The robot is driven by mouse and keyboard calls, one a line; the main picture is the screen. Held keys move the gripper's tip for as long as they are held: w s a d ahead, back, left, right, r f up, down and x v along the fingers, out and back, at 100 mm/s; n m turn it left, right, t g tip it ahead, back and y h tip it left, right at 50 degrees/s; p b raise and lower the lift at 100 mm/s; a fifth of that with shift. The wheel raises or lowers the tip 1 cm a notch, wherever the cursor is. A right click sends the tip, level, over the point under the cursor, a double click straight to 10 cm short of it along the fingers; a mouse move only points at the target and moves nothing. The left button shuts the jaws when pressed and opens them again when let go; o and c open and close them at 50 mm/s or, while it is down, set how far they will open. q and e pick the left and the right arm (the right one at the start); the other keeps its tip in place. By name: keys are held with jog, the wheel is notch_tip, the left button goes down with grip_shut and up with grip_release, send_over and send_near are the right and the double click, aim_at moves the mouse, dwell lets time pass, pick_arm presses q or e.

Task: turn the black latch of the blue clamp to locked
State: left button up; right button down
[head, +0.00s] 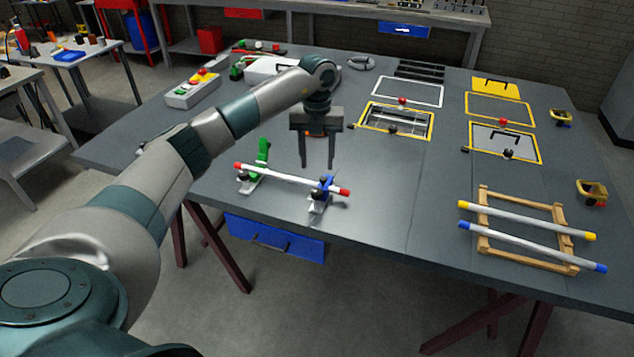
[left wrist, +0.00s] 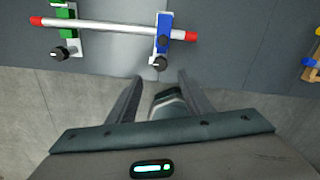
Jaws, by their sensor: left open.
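The blue clamp (head: 324,188) stands near the front edge of the table, around the right part of a white rod (head: 285,176) with red ends. Its black latch is small in the head view; in the left wrist view a black knob (left wrist: 160,63) shows at the near end of the blue clamp (left wrist: 163,30). The green clamp (head: 262,157) holds the rod's left part, with its own black knob (left wrist: 58,53). My left gripper (head: 318,166) is open and empty, pointing down above the table by the rod, apart from the clamp. My right gripper is not in view.
A wooden rack (head: 482,225) with two rods lies to the right. Yellow-framed panels (head: 375,130) lie behind it. A grey box with colored buttons (head: 192,92) stands at the back left. The table around the clamps is clear.

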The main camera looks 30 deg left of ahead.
aim_at(317, 191)
pick_arm(q)
notch_tip(317, 191, down, 8)
jog(key=p, duration=0.3)
jog(key=shift+f, duration=1.05)
jog(key=c, duration=1.1)
